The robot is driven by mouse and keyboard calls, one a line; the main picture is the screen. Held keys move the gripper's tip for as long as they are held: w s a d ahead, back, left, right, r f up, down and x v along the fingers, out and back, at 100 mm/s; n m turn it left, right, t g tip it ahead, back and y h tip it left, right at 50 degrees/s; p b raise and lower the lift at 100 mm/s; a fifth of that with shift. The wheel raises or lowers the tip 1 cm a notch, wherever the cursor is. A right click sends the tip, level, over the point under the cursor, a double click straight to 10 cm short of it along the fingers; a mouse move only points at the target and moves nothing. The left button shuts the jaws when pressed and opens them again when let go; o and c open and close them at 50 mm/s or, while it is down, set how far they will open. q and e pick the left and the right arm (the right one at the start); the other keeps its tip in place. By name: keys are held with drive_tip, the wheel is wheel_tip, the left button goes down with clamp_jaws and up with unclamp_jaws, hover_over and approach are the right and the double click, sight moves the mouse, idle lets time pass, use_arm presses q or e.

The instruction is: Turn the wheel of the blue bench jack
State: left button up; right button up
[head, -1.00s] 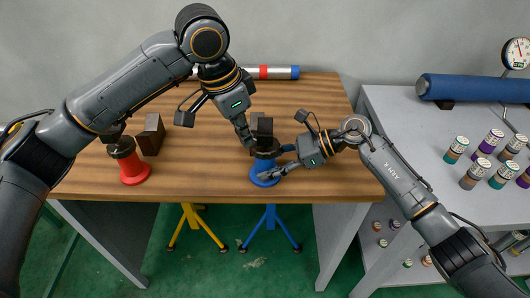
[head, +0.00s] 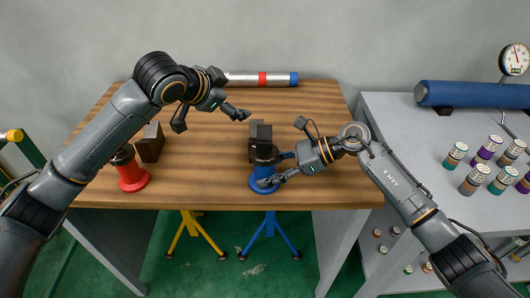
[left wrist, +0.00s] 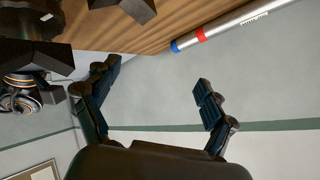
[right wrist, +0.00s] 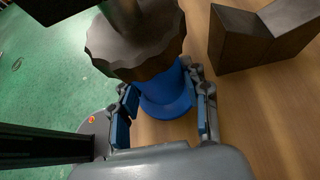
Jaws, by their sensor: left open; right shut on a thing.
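The blue bench jack (head: 262,184) stands near the front edge of the wooden table, with a dark wheel (head: 264,155) on top. In the right wrist view the dark scalloped wheel (right wrist: 135,45) sits above the blue body (right wrist: 165,95). My right gripper (head: 268,170) comes from the right and is shut on the blue body, below the wheel; its fingers (right wrist: 165,105) lie on both sides of it. My left gripper (head: 236,108) is open and empty, above the table behind the jack. Its spread fingers (left wrist: 155,95) show in the left wrist view.
A red jack (head: 132,180) and a dark block (head: 150,143) stand at the left. A silver pipe with red and blue bands (head: 262,79) lies along the back. A grey bench (head: 400,125) at the right holds a blue cylinder (head: 475,91) and several small cans.

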use_arm(q)
drive_tip(key=w+a+m+t, duration=0.3)
drive_tip(key=a+m+t, duration=0.1)
drive_tip(key=a+t, duration=0.2)
drive_tip(key=m+g+h, duration=0.5)
drive_tip(key=m+h, duration=0.5)
drive_tip(key=m, duration=2)
approach(276, 148)
drive_tip(key=x, duration=0.7)
drive_tip(key=shift+w+f, duration=0.4)
drive_tip(key=shift+w, duration=0.15)
drive_tip(key=c, duration=1.2)
drive_tip(key=shift+o, duration=0.2)
drive_tip(key=shift+s+d+r, duration=0.1)
